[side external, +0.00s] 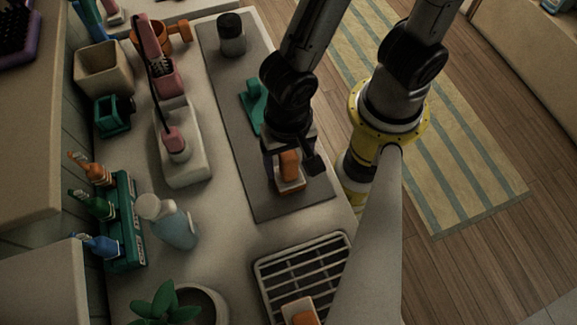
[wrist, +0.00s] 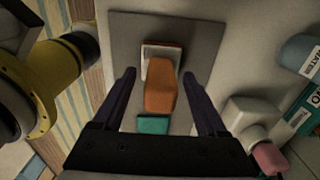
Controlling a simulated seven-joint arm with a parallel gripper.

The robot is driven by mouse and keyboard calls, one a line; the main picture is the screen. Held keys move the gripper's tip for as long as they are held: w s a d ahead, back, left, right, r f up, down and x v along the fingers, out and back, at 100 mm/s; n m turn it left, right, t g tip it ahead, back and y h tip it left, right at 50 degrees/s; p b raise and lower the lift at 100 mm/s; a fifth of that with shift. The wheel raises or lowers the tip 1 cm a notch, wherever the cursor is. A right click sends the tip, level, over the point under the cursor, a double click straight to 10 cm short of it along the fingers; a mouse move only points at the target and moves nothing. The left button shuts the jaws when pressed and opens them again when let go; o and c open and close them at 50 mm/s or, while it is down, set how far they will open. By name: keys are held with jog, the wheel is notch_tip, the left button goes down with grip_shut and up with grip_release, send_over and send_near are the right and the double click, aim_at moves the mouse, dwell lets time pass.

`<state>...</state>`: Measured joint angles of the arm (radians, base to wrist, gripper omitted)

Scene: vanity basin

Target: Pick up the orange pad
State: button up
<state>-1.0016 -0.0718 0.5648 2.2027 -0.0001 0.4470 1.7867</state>
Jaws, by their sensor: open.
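The orange pad (side external: 289,164) is an orange block with a pale and orange base, on the dark grey mat (side external: 240,180) near the mat's front end. In the wrist view the orange pad (wrist: 161,96) lies between the two fingers, its pale, orange-edged base showing beyond the orange block. My gripper (side external: 290,172) is over the pad, pointing down. In the wrist view my gripper (wrist: 159,76) is open, with one finger on each side of the pad and a gap on both sides. How high the fingertips are above the mat is hard to tell.
A teal object (side external: 256,106) and a dark jar (side external: 232,36) are on the mat behind. A white tray with pink items (side external: 185,170), a bottle (side external: 176,226) and a teal rack (side external: 125,222) stand left. A slatted rack (side external: 290,262) holding another white-and-orange piece (side external: 304,311) is in front.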

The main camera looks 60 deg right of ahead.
grip_shut()
dwell(0.4)
jog(key=shift+r, duration=0.1)
jog(key=shift+r, duration=0.7)
jog(key=s+d+r, duration=0.7)
jog(key=d+r, duration=0.4)
jog(key=shift+s+d+r, duration=0.2)
jog(key=shift+s+d, duration=0.1)
jog(key=shift+d, duration=0.1)
dwell(1.1)
